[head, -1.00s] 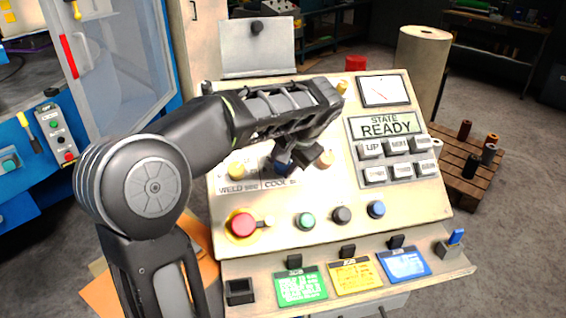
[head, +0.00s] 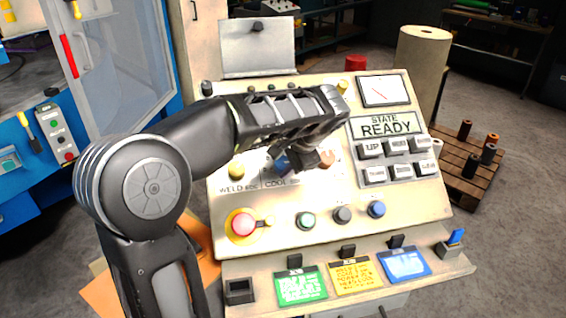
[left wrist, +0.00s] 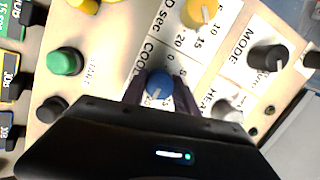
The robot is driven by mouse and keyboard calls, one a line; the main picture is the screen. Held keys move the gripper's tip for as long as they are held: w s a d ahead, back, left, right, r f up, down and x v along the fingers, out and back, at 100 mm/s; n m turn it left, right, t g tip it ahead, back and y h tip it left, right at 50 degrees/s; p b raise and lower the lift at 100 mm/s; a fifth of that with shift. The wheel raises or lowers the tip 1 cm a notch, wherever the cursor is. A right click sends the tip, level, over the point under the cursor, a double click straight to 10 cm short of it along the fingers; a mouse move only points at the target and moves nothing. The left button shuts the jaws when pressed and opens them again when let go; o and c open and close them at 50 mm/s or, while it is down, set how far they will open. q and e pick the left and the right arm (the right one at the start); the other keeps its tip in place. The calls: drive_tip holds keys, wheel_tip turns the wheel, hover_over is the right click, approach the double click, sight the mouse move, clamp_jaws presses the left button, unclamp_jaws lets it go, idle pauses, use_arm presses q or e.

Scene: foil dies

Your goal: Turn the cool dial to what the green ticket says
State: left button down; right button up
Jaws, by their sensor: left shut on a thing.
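The blue cool dial (left wrist: 160,88) sits on the sloped panel, with the word COOL and a number scale beside it in the left wrist view. My left gripper (left wrist: 160,92) is shut around this dial, a finger on each side. In the head view my left gripper (head: 296,160) hides most of the dial. The dial's pale pointer line shows, but I cannot tell its exact number. The green ticket (head: 300,287) lies at the panel's front ledge, left of a yellow ticket; its small print is not legible. My right gripper is not in view.
The yellow weld dial (left wrist: 200,12) and a black mode dial (left wrist: 268,58) are close to the cool dial. A red button (head: 243,224), green button (head: 307,221) and blue button (head: 376,209) line the lower panel. The display (head: 386,127) reads STATE READY.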

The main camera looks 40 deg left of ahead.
use_arm(q)
drive_tip(key=c, duration=0.9)
unclamp_jaws()
drive_tip(key=shift+c, duration=0.2)
drive_tip(key=v, duration=0.7)
drive_tip(key=shift+d+r, duration=0.2)
drive_tip(key=shift+r, duration=0.15)
